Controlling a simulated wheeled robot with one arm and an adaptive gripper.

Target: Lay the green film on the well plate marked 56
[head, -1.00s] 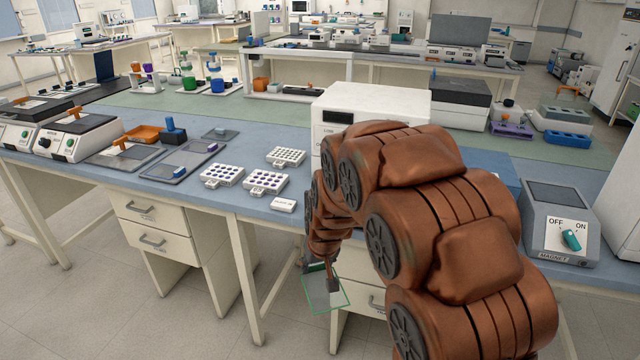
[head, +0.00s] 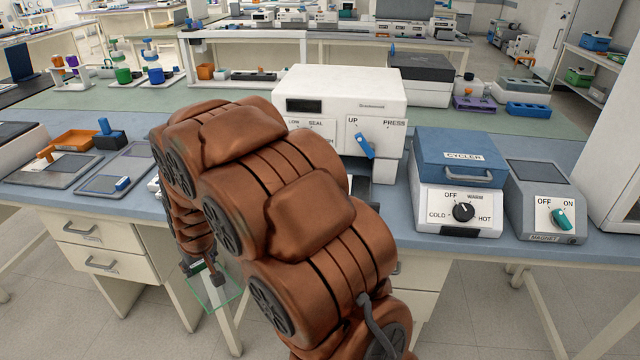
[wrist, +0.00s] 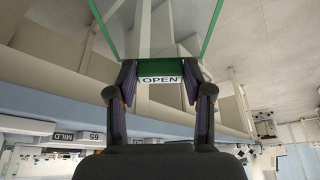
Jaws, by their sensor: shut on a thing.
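The green film is a clear sheet with a green border (head: 222,292). It hangs from my gripper (head: 203,272), low in front of the bench edge. In the wrist view my gripper (wrist: 159,88) is shut on the film's green edge (wrist: 160,52), by a tab marked OPEN. The sheet extends away from the fingers. In the head view my arm hides nearly all of the well plates; only a white sliver shows beside it. In the upside-down wrist view, small labels (wrist: 95,136) show at the bench edge; I cannot tell whether one reads 56.
The bench holds a white sealer with a blue lever (head: 363,145), a blue-lidded cycler (head: 458,158) and a magnet unit (head: 545,195). An orange tray (head: 76,139) and grey pads (head: 115,170) lie left. Drawers (head: 90,235) and legs stand below the bench edge.

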